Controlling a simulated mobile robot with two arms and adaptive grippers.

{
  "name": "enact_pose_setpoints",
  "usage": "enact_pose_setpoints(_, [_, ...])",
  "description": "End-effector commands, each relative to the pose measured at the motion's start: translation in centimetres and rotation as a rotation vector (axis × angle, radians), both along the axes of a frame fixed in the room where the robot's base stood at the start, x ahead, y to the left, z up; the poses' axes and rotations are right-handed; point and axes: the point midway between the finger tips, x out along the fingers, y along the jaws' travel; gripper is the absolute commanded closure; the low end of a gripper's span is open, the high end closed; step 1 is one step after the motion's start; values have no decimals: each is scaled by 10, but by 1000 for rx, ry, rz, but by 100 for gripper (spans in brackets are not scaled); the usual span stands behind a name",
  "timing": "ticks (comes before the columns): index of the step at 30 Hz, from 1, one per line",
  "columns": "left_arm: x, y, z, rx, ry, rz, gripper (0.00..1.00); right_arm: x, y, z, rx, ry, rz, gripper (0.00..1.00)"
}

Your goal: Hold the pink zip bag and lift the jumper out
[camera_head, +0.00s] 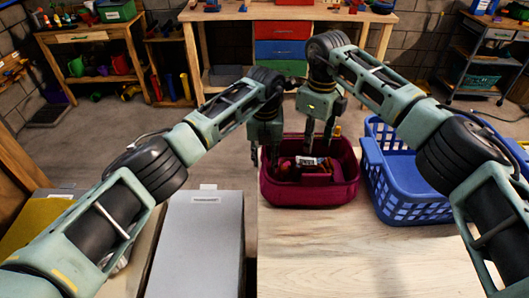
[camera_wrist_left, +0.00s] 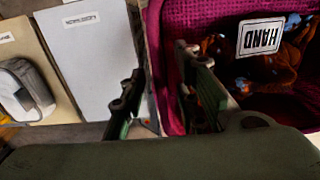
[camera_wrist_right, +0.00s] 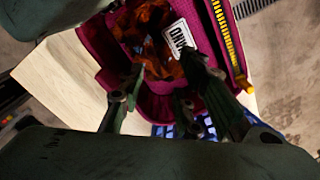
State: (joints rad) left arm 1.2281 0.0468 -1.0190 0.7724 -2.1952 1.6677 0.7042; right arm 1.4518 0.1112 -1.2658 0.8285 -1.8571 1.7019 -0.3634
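The pink zip bag (camera_head: 310,192) stands open on the pale wooden table. Inside it lies a rust-orange jumper with blue patches, seen in the left wrist view (camera_wrist_left: 285,62) and right wrist view (camera_wrist_right: 150,35). A white label reading HAND (camera_wrist_left: 261,37) shows inside the bag. My left gripper (camera_head: 262,155) is open at the bag's left wall, one finger outside and one on the inner side. My right gripper (camera_head: 318,142) points down over the bag; its fingers (camera_wrist_right: 160,85) are apart near the jumper. Contact with the jumper cannot be told.
A blue laundry basket (camera_head: 405,185) stands close to the bag's right. A grey flat-topped box (camera_head: 200,235) is at the left, with a yellow item (camera_head: 35,225) beyond it. The table in front of the bag (camera_head: 320,255) is clear. A workbench with drawers (camera_head: 283,30) stands behind.

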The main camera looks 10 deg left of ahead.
Motion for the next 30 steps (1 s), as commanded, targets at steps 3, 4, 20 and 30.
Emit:
enact_pose_setpoints(3, [-1,0,-21,-3,5,1,71,0,0,0,0,0,0,69])
enact_pose_setpoints(4, [-1,0,-25,-3,4,1,71,0,0,0,0,0,0,69])
enact_pose_setpoints(20, [0,0,-63,-5,0,1,71,0,0,0,0,0,0,69])
enact_pose_setpoints(30, [0,0,-63,-5,0,1,91,0,0,0,0,0,0,69])
